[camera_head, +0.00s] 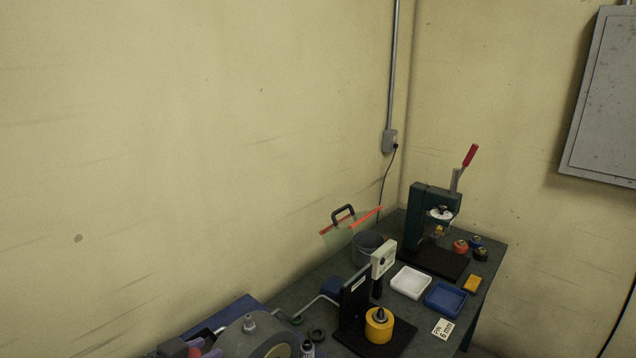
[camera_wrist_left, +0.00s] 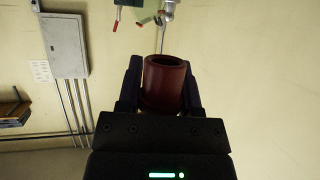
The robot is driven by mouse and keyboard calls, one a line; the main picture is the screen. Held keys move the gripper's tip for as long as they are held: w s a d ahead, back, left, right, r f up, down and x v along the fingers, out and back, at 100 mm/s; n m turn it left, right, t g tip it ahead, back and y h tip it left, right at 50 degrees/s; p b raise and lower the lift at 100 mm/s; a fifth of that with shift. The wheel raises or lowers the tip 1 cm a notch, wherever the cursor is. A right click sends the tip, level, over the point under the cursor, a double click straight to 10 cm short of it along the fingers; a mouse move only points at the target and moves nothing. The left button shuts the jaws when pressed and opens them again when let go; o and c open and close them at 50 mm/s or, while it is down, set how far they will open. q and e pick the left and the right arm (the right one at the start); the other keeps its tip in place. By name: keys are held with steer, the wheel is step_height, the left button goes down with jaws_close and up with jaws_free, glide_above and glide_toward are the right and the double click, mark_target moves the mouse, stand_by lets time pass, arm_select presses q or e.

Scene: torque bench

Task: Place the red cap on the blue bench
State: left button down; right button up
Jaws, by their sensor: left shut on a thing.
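The red cap (camera_wrist_left: 166,86) is a dark red, hollow cylinder with its open end showing in the left wrist view. My left gripper (camera_wrist_left: 162,72) is shut on it, with one dark finger on each side. In the head view, the red cap (camera_head: 173,348) shows as a small red patch at the bottom edge, beside the dark left gripper (camera_head: 194,345). My right gripper is not in view.
A dark bench (camera_head: 326,270) along the wall holds a press (camera_head: 418,217), a white tray (camera_head: 410,282), a blue tray (camera_head: 445,298), a yellow cylinder (camera_head: 377,327) and a grey bin (camera_head: 368,248). A grey wall cabinet (camera_head: 604,100) hangs at the right.

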arm_select(q)
steer(key=s+d+f+m+g+h+b, duration=0.2)
steer(key=s+f+b, duration=0.4)
steer(key=b, duration=0.7)
steer(key=s+d+f+m+g+h+b, duration=0.1)
steer(key=s+d+f+m+h+b, duration=0.1)
steer(key=s+f+b, duration=0.3)
step_height(320, 180, down, 5)
steer(key=d+m+b, duration=0.1)
steer(key=b, duration=0.6)
steer(key=shift+s+d+g+h+b, duration=0.25)
steer(key=shift+s+g+h+b, duration=0.05)
steer(key=shift+s+g+b, duration=0.1)
